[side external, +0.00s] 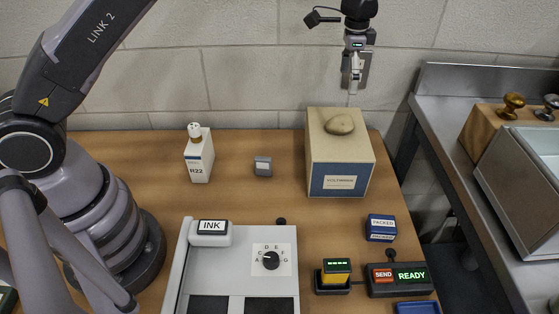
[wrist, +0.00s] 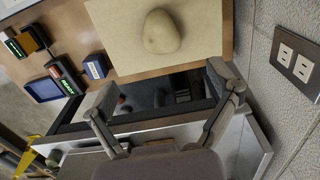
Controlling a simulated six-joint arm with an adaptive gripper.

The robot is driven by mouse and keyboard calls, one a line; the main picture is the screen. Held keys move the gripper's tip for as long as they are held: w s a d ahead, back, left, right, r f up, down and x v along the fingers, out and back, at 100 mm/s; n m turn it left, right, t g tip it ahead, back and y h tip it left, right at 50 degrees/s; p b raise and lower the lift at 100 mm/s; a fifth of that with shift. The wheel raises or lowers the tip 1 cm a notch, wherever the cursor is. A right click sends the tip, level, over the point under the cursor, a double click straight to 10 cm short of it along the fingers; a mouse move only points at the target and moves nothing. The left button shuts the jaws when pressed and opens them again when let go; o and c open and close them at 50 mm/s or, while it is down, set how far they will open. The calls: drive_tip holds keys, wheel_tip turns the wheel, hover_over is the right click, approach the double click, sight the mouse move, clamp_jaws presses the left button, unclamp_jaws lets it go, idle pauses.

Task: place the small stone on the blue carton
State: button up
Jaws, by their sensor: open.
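The small stone (side external: 339,124) is a smooth, olive-tan oval. It rests on the flat tan top of the carton (side external: 340,184), which has a blue lower band and a white label. My gripper (side external: 351,88) is above and slightly behind the stone, apart from it and holding nothing. In the wrist view the two fingers (wrist: 160,88) are spread wide. The stone (wrist: 162,32) lies beyond them on the pale carton top (wrist: 110,45), with nothing gripping it.
A white R22 bottle (side external: 199,160) and a small grey block (side external: 263,166) stand left of the carton. A blue box (side external: 381,228), a READY panel (side external: 400,279) and a grey dial console (side external: 240,262) are nearer. The wall is close behind; a metal counter (side external: 450,130) is right.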

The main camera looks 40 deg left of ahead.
drive_tip(key=s+a+r+n+t, duration=0.1)
drive_tip(key=s+a+r+n, duration=0.1)
drive_tip(key=s+a+r, duration=0.45)
drive_tip(key=s+a+r+n+t, duration=0.25)
drive_tip(key=s+r, duration=0.55)
drive_tip(key=r, duration=0.4)
drive_tip(key=s+a+f+n+t, duration=0.1)
drive_tip(key=s+a+n, duration=0.1)
drive_tip(key=s, duration=0.9)
drive_tip(key=s+a+f+n+t, duration=0.1)
drive_tip(key=s+a, duration=0.3)
drive_tip(key=s, duration=0.7)
drive_tip(key=shift+s+a+n, duration=0.35)
drive_tip(key=shift+s+n, duration=0.05)
drive_tip(key=shift+n, duration=0.35)
